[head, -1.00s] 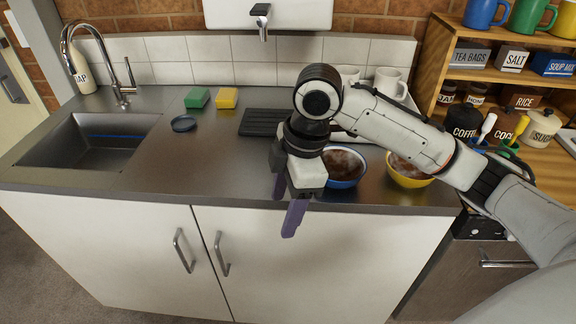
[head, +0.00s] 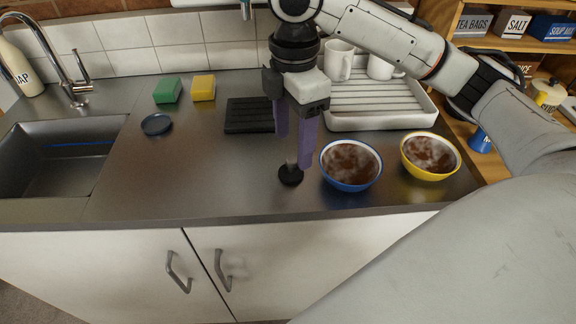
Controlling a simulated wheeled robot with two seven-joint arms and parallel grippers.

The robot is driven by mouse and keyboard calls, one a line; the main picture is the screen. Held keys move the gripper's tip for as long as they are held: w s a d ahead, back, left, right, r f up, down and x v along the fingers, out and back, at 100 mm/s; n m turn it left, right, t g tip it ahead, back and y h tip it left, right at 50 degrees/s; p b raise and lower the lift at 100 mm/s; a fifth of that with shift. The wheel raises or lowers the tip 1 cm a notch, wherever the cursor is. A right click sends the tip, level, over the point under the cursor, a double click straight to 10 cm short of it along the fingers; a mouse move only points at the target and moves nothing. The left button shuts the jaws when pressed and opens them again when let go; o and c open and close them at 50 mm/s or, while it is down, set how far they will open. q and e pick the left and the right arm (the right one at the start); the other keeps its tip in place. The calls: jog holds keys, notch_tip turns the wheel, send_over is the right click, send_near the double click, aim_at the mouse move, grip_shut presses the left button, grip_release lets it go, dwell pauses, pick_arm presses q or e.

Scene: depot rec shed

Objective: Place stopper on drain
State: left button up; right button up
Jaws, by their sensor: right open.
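A black stopper (head: 290,175) with a short grey stem stands upright on the steel counter, left of the blue bowl. My right gripper (head: 295,148) is open above it, its purple fingers pointing down. The stem shows between the fingertips; I cannot tell whether they touch it. The sink basin (head: 52,172) is at the left, with a blue line along its inner wall. I cannot make out the drain in it. My left gripper is not in view.
A blue bowl (head: 349,184) and a yellow bowl (head: 430,174), both with brown contents, stand right of the gripper. A drying rack (head: 375,122) with white mugs (head: 339,58) is behind them. Sponges (head: 167,90) and a dark round dish (head: 157,124) lie left.

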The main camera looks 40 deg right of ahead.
aim_at(292, 160)
jog(key=shift+w+f, duration=0.1)
jog(key=shift+f, duration=3.05)
jog(key=shift+r, duration=0.1)
jog(key=c, duration=1.3)
